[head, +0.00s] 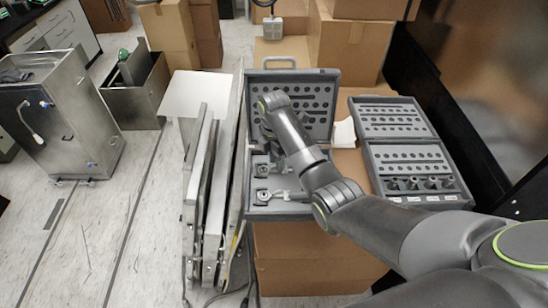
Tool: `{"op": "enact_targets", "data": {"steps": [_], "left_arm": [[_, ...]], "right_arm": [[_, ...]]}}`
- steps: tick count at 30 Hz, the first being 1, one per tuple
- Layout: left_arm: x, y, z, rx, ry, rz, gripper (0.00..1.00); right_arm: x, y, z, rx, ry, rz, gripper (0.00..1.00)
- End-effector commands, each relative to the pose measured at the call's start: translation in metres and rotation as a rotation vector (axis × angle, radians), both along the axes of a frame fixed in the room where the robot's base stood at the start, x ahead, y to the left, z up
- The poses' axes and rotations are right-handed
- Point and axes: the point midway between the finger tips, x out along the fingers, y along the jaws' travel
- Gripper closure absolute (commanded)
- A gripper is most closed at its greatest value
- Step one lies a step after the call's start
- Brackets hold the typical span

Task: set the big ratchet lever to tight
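An open grey case (278,212) stands on a cardboard box, its perforated lid raised at the back. In its lower tray lie two ratchet tools with square dark heads: a front ratchet (264,197) with a metal handle running right, and a rear ratchet (261,169) partly hidden by my arm. I cannot tell which is the big one, nor how either lever is set. My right gripper (268,132) is above the case's left side, in front of the lid and behind the rear ratchet in the picture. Its fingers are mostly hidden by my wrist. My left gripper is out of view.
A second open grey case (410,158) with sockets lies to the right. Metal panels (215,190) stand upright close to the left of the ratchet case. Cardboard boxes (350,45) stand behind.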

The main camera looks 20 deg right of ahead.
Motion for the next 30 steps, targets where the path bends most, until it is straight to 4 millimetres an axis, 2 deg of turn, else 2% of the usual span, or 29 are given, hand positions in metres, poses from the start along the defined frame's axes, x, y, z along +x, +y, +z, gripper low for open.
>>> {"op": "enact_targets", "data": {"steps": [5,9,12,23,30], "left_arm": [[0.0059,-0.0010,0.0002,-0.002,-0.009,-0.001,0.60],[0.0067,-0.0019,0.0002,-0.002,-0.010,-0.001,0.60],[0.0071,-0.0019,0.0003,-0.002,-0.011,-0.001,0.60],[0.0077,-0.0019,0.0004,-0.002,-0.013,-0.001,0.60],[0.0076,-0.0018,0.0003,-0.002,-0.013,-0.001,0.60]], "right_arm": [[0.0001,-0.0001,0.0003,0.000,0.000,0.000,0.72],[0.0002,0.0001,0.0005,0.000,0.000,0.000,0.90],[0.0003,0.0001,0.0006,0.000,0.000,0.000,1.00],[-0.0003,-0.0001,0.0004,-0.002,0.001,-0.026,1.00],[-0.0023,-0.0003,0.0005,-0.012,0.003,-0.146,1.00]]}}
